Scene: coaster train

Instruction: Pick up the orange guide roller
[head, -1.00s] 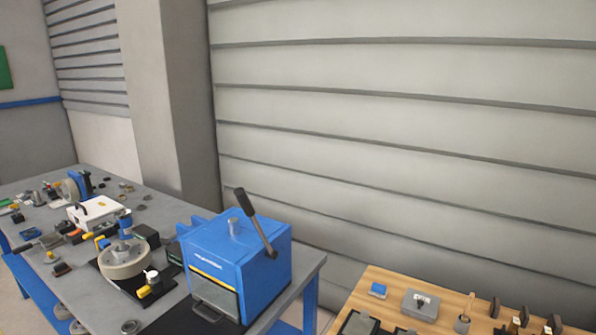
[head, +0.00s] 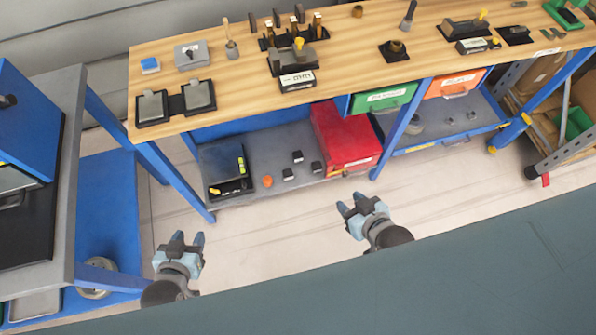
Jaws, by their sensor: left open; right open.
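A small orange round piece (head: 267,181), which looks like the orange guide roller, lies on the grey lower shelf (head: 275,150) under the wooden bench. It sits between a black case and several small dark blocks. My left gripper (head: 180,243) is open and empty, over the floor, lower left of the orange piece and well apart from it. My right gripper (head: 357,205) is open and empty, to the right of the orange piece and in front of the shelf. The dark surface across the bottom hides the lower right of the view.
Small dark blocks (head: 297,157) stand near the orange piece. A black case (head: 226,168) is left of it and a red box (head: 343,135) right. The wooden bench top (head: 350,60) overhangs the shelf; blue legs (head: 177,180) flank it. The floor in front is clear.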

